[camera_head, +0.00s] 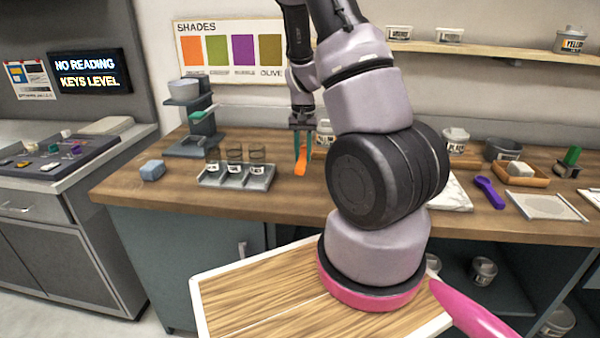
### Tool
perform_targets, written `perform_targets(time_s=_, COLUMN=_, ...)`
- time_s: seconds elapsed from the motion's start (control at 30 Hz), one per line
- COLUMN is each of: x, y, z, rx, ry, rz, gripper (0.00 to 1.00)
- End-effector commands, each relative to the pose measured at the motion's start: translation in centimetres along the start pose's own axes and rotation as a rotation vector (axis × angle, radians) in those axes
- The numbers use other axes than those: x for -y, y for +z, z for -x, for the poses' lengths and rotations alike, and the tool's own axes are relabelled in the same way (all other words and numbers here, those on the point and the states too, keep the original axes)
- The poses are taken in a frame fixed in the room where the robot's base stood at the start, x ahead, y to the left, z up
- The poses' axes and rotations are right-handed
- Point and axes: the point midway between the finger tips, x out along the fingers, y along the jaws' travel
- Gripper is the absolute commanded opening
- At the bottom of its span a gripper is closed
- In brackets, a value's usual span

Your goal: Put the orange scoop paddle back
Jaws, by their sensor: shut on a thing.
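The orange scoop paddle (300,163) hangs below my gripper (301,140) in the head view, above the wooden counter (256,206). My gripper is shut on it, with teal fingers beside its upper part. The paddle looks roughly upright, its lower end near the counter; I cannot tell whether it touches. My arm hides the counter to the right of it. A purple scoop (489,192) lies on the right part of the counter.
A grey tray (240,182) with three labelled glasses stands left of the gripper. A wooden tray (535,180) and a white board (545,206) lie at right.

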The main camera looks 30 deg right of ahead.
Motion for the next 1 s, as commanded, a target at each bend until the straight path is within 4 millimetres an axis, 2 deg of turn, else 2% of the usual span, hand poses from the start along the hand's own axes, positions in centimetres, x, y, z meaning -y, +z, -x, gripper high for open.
perform_targets(time_s=0.1, x=-0.1, y=0.0, z=-2.0, rx=0.002, ry=0.001, rz=-0.001, gripper=0.00)
perform_targets(time_s=0.33, x=-0.1, y=0.0, z=-3.9, rx=0.002, ry=0.000, rz=-0.001, gripper=0.00)
perform_targets(time_s=0.5, x=-0.1, y=0.0, z=-6.3, rx=0.003, ry=0.001, rz=-0.002, gripper=0.00)
perform_targets(time_s=0.83, x=0.0, y=0.0, z=-6.7, rx=0.000, ry=-0.001, rz=0.000, gripper=0.00)
perform_targets(time_s=0.87, x=0.0, y=0.0, z=-6.6, rx=0.000, ry=-0.001, rz=0.000, gripper=0.40)
perform_targets(time_s=0.9, x=0.0, y=0.0, z=-6.6, rx=0.000, ry=-0.001, rz=0.000, gripper=0.55)
perform_targets(time_s=0.93, x=0.0, y=0.0, z=-6.6, rx=0.000, ry=-0.001, rz=0.000, gripper=0.58)
perform_targets(time_s=1.0, x=0.0, y=0.0, z=-6.6, rx=0.000, ry=-0.001, rz=0.000, gripper=0.58)
